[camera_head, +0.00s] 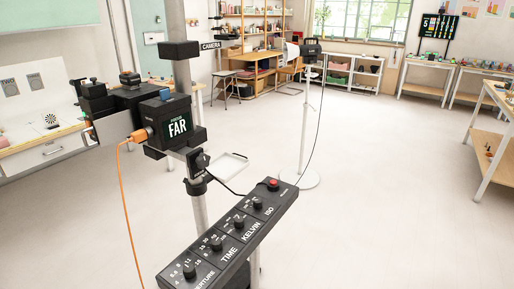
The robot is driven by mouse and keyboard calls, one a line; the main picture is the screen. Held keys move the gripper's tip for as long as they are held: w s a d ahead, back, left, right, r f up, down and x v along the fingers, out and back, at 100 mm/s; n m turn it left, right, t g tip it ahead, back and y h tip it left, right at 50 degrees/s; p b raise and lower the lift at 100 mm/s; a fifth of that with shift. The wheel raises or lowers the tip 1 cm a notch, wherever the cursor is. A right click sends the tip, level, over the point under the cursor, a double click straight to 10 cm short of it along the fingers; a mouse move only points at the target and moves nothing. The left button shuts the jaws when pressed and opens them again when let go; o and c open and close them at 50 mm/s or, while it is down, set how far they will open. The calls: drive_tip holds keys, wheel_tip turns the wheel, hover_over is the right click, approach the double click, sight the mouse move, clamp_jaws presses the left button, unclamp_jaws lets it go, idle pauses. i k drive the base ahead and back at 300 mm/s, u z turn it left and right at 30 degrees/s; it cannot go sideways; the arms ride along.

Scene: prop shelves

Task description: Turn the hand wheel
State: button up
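I cannot clearly pick out a hand wheel. A black boxy camera rig (130,100) is mounted at a grey pole (198,210) on the left, with a screen reading "FAR" (178,126). An orange plug and cable (125,185) run from its side. Below it, a slanted black panel (230,240) carries several knobs, labelled TIME, KELVIN and ISO among others, and a red button (273,183). A small black-and-white round thing (50,119) is on the left bench, too small to identify. My gripper is not in view.
A thin white stand (304,130) with a black head and a round base (299,179) stands behind the panel. A small pale tray-like frame (231,165) juts from the pole. Shelves (355,75) and tables (492,140) line the back and right. The floor (390,190) at centre right is clear.

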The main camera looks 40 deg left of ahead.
sight(202, 161)
drive_tip(key=u, duration=0.6)
drive_tip(key=i, duration=0.8)
drive_tip(key=u, duration=1.2)
drive_tip(key=i, duration=0.3)
drive_tip(key=u, duration=0.3)
